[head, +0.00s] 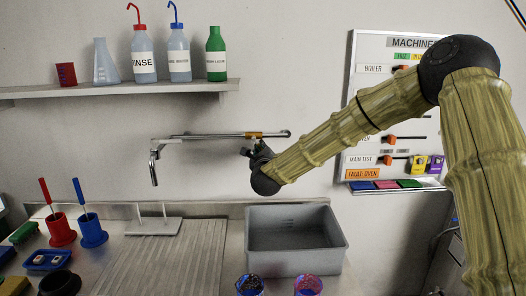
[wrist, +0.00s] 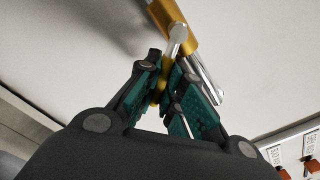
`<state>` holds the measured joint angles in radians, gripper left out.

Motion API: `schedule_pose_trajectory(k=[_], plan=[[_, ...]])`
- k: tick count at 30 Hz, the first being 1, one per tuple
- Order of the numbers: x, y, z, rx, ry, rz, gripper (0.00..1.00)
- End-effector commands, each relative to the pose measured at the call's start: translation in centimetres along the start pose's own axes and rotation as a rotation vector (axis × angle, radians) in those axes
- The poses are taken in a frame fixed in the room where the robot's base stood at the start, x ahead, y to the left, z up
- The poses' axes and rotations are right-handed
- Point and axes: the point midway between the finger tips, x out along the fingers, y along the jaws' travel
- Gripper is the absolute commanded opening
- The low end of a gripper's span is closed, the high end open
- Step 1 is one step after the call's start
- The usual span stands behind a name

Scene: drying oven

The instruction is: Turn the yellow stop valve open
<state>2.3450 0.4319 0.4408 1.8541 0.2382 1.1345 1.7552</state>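The yellow stop valve (head: 254,134) sits on a horizontal metal pipe on the back wall, above the sink. In the wrist view its gold body (wrist: 176,22) is at the top, with a metal stem and a small yellow handle (wrist: 164,82) below. My gripper (wrist: 168,84) reaches up under the valve, with its green pads on both sides of the handle. The fingers are drawn in close and appear shut on it; the pads partly hide the handle. In the head view my gripper (head: 254,149) is small and dark beside the valve.
A metal spout (head: 154,165) hangs from the pipe's left end. A grey basin (head: 295,213) stands below. A shelf (head: 130,90) with labelled bottles is at upper left. A machine panel (head: 365,105) with orange-handled switches is at right, partly behind my arm.

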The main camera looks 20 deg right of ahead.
Motion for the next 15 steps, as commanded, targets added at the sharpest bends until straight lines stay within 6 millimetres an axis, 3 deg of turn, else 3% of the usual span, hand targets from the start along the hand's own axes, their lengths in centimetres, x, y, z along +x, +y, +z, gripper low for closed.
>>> schedule_pose_trajectory(k=[1,3,15], plan=[[0.0,-0.02,-0.03,0.0,0.0,0.0,0.2],[0.0,-0.02,-0.02,0.0,0.0,0.0,0.31],[-0.4,-0.04,-0.02,0.001,0.0,0.0,0.31]])
